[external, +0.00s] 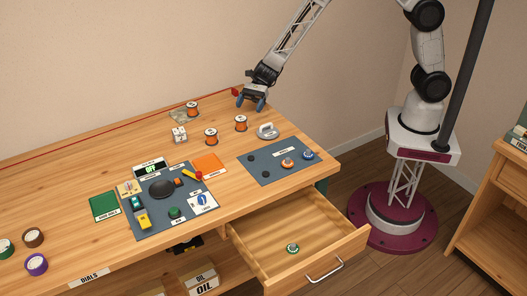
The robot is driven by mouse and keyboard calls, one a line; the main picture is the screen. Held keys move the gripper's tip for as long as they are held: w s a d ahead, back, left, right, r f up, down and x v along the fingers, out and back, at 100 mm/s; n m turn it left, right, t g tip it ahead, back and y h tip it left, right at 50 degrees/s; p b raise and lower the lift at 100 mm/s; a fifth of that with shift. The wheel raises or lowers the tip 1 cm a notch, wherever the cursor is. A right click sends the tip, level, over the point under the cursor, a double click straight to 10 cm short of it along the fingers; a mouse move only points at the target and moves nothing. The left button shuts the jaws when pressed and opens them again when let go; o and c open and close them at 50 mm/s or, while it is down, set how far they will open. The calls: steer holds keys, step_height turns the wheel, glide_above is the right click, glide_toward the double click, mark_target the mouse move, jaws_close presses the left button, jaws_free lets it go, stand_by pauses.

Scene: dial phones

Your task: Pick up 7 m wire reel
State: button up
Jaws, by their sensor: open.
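Three orange wire reels with pale ends stand on the wooden table: the back reel (193,109), the front reel (211,137) and the right reel (241,124). Their length labels are too small to read, so I cannot tell which is the 7 m one. My gripper (250,104) has blue fingertips, which are apart with nothing between them. It hangs over the back right of the table, nearest the right reel and apart from it.
A white block (180,134) and a grey handled object (267,130) stand near the reels. A dark mat (270,173) with dials lies at right, and a crowded dial panel (180,222) at the centre. The front drawer (259,236) is open. Coloured rolls (36,264) sit at far left.

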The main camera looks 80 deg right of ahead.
mark_target(241, 121)
steer(key=shift+w+a+f, duration=0.15)
steer(key=shift+f, duration=0.1)
steer(key=shift+x, duration=1.25)
steer(key=shift+x, duration=2.6)
steer(key=shift+r, duration=0.15)
steer(key=shift+c, duration=0.5)
steer(key=c, duration=1)
